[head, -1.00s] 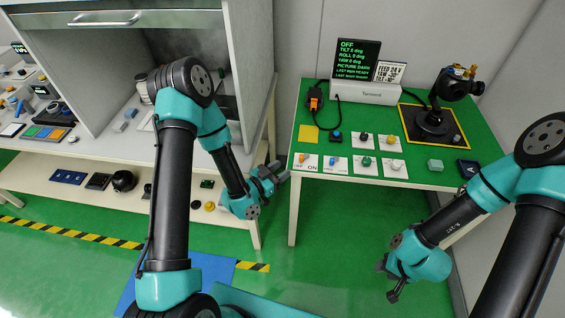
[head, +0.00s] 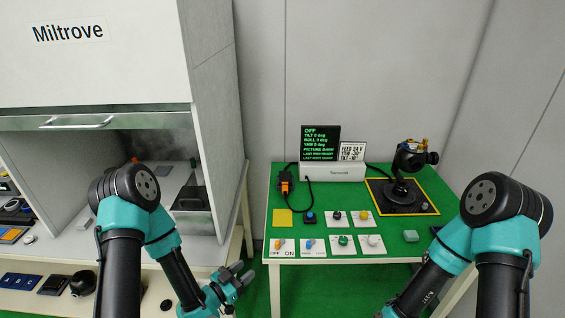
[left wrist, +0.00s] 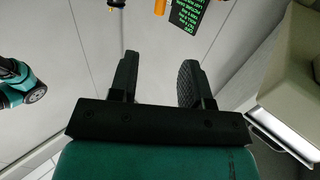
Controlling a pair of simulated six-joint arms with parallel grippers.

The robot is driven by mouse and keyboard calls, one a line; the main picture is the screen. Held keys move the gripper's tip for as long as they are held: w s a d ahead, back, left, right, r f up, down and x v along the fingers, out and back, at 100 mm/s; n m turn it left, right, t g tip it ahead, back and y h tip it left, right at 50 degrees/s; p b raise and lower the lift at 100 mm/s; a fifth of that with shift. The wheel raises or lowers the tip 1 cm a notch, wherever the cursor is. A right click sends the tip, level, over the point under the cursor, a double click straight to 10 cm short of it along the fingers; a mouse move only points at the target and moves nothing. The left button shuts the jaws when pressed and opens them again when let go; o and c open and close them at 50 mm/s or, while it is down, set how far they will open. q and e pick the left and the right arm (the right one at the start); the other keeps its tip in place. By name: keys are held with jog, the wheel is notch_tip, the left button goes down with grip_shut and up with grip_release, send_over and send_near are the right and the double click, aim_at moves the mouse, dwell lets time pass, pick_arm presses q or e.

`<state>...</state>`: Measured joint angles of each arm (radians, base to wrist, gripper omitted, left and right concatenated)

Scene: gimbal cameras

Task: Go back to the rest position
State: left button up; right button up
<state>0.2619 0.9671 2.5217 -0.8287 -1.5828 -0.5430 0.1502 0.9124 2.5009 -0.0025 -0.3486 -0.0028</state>
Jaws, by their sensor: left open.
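My left gripper (head: 241,274) is at the bottom of the head view, left of the green table, beside the front of the white cabinet. In the left wrist view its two black fingers (left wrist: 159,65) stand apart with nothing between them, so it is open and empty. My right arm comes in at the bottom right of the head view, in front of the table's right side. Its gripper is cut off below the picture edge. Part of my right arm also shows at the left of the left wrist view, without a clear gripper.
The green table (head: 330,215) carries a display (head: 320,143) reading OFF, a gimbal camera (head: 410,160) on a yellow-edged pad, and several knob and switch cards. The white cabinet (head: 95,60) with an open front stands at the left. Green floor shows between them.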

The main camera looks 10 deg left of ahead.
pick_arm(q)
jog(key=s+a+f+n+g+y, duration=0.2)
jog(key=s+f+n+g+y, duration=0.25)
jog(key=f+g, duration=0.35)
jog(key=s+f+n+g+y, duration=0.1)
jog(key=s+f+n+g, duration=0.1)
jog(key=s, duration=0.3)
jog(key=s+a+f+n+g+y, duration=0.1)
jog(key=s+f+n+g, duration=0.1)
jog(key=s, duration=0.4)
jog(key=shift+a+f+g, duration=0.2)
jog(key=shift+a+g, duration=0.1)
jog(key=shift+g, duration=0.5)
jog(key=shift+n, duration=0.25)
